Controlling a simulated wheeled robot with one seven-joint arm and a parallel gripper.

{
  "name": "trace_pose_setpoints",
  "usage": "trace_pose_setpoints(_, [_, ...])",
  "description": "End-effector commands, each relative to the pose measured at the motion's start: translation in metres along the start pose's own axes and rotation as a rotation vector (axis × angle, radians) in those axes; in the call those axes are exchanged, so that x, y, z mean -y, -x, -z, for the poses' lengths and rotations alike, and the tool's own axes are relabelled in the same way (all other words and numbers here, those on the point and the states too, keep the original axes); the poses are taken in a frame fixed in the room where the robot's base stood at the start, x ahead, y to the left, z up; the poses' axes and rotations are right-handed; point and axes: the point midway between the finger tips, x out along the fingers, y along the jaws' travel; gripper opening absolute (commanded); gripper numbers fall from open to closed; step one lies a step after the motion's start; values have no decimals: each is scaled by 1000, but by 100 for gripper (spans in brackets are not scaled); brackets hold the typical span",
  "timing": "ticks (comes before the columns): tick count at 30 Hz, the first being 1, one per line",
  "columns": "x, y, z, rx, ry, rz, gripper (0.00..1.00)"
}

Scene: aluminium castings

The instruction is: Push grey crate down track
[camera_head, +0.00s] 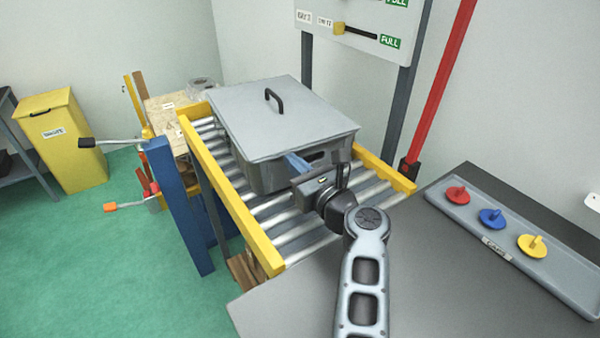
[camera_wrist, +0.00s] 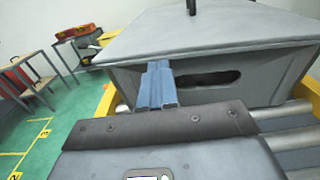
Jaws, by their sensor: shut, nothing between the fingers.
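The grey crate (camera_head: 282,176) with a flat grey lid (camera_head: 262,112) and a black lid handle (camera_head: 272,98) sits on the roller track (camera_head: 292,226) between yellow side rails. In the wrist view the crate's near wall (camera_wrist: 255,92) fills the upper middle, with a dark slot in it. My gripper (camera_head: 290,160) is shut and empty, its blue fingers pointing at the near wall, left of the slot. The fingertips also show in the wrist view (camera_wrist: 157,68), at or very near the wall. I cannot tell whether they touch it.
A dark table (camera_head: 290,305) stands in front, with a grey tray (camera_head: 560,270) of red, blue and yellow knobbed discs at right. A blue post (camera_head: 180,205) and levers stand left of the track. A red post (camera_head: 440,85) and sign board (camera_head: 368,22) stand behind right.

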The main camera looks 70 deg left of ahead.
Motion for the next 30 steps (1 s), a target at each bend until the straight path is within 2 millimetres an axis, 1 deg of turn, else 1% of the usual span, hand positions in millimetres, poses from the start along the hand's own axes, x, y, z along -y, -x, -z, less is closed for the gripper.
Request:
trace_pose_setpoints(1, [-1,-7,3,0,1,-3,0])
trace_pose_setpoints(8, [-1,-35,4,0,2,-3,0])
trace_pose_setpoints(15, [-1,-74,6,1,1,-3,0])
trace_pose_setpoints(18, [-1,-85,4,1,0,-1,0])
trace_pose_setpoints(23, [-2,-95,2,-1,0,-2,0])
trace_pose_setpoints(30, [-2,-96,0,-1,0,-2,0])
